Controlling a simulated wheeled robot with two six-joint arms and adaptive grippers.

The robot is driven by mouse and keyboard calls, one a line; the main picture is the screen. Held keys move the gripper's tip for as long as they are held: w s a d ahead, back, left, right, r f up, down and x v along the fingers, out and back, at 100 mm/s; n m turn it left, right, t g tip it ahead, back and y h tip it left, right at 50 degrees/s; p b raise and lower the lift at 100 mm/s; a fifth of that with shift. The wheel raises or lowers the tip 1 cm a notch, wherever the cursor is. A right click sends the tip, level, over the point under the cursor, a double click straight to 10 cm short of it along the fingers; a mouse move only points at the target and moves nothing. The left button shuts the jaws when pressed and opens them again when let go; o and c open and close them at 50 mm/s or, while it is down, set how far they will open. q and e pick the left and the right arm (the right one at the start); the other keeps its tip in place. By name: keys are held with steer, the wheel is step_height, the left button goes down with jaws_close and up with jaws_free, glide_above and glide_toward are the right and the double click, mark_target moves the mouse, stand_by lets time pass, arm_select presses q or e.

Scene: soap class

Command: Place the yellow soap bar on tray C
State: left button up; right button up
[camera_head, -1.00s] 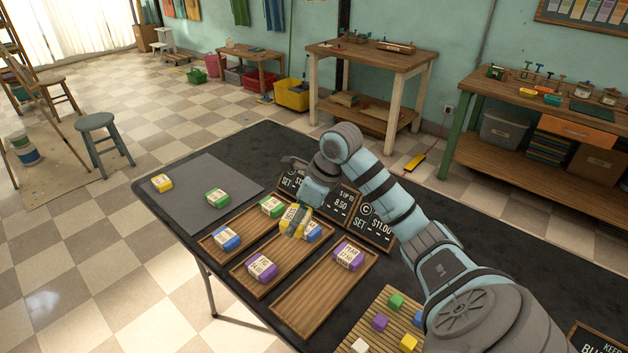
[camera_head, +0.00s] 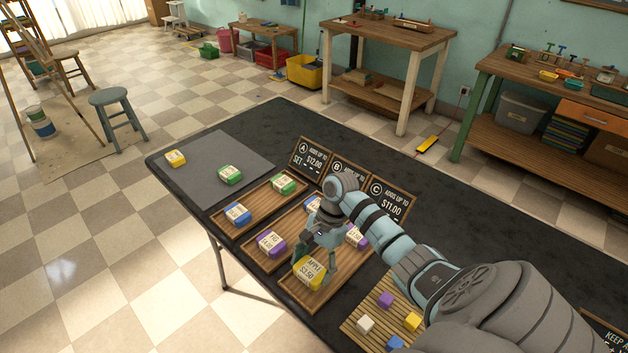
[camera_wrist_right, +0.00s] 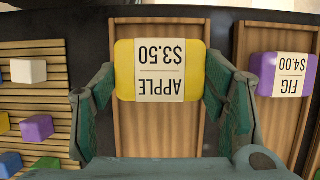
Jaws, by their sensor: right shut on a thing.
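The yellow soap bar (camera_head: 309,274), labelled APPLE $3.50, is between the fingers of my right gripper (camera_head: 326,258). My right gripper is shut on it. It is over the near end of tray C (camera_head: 311,300), the tray in line with sign C; whether it touches the wood I cannot tell. The wrist view shows the yellow bar (camera_wrist_right: 161,70) lying level, label up, with a finger at each side and tray C (camera_wrist_right: 150,135) beneath it. A purple bar (camera_head: 356,236) lies at the far end of tray C, partly behind my gripper. My left gripper is not in view.
Tray B holds a purple FIG bar (camera_head: 270,244) and a partly hidden bar (camera_head: 312,204). Tray A holds a blue bar (camera_head: 237,215) and a green bar (camera_head: 283,183). Another yellow bar (camera_head: 175,158) and a green bar (camera_head: 230,175) lie on a grey mat. Coloured cubes lie nearby.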

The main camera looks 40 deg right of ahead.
mark_target(316, 264)
steer(key=shift+f+b, duration=0.35)
steer(key=shift+f, duration=1.55)
steer(key=o, duration=1.2)
steer(key=shift+r, duration=0.35)
steer(key=v, duration=1.1)
steer(key=shift+d+r, duration=0.15)
steer(key=shift+r, duration=0.15)
steer(key=shift+s, duration=0.1)
